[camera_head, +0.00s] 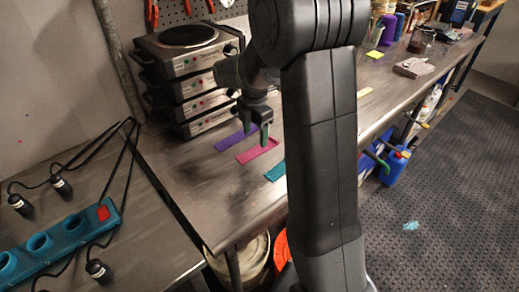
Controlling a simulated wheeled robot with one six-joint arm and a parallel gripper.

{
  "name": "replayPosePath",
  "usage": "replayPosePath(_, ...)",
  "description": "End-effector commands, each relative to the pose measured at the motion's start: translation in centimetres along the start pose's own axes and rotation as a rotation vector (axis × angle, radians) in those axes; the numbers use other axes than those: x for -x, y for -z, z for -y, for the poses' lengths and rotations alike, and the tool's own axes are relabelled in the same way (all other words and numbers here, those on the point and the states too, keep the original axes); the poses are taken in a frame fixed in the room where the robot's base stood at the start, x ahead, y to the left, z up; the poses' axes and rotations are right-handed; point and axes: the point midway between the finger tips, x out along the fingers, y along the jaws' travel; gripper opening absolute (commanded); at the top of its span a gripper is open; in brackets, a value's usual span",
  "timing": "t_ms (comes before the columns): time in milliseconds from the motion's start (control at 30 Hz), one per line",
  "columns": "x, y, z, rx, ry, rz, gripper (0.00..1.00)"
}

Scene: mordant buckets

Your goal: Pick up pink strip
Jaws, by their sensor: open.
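The pink strip (257,151) lies flat on the dark worktop, between a purple strip (236,138) and a teal strip (275,171). My gripper (257,139) hangs from my arm over the strips, with its fingers pointing down. It looks open and empty. In this view its fingertips overlap the area at the purple and pink strips. I cannot tell how high they are above the worktop. Part of the teal strip is hidden behind my arm.
A stack of hot plates (190,75) stands behind the strips. A teal power strip (60,240) with black plugs lies on a lower surface at left. The worktop (205,190) in front of the strips is clear. A stone-like block (413,68) and a yellow pad (375,54) lie farther right.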

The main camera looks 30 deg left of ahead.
Motion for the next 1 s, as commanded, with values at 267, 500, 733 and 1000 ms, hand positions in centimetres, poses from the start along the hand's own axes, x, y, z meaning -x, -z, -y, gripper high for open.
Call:
replayPosePath(267,-3.9,0.2,0.3,0.0,0.004,-0.001,0.62)
replayPosePath(500,-5.0,0.1,0.3,0.0,0.0,0.0,0.62)
replayPosePath(733,-5.0,0.1,0.3,0.0,0.0,0.0,0.4)
replayPosePath(1000,-5.0,0.1,0.3,0.0,0.0,0.0,0.14)
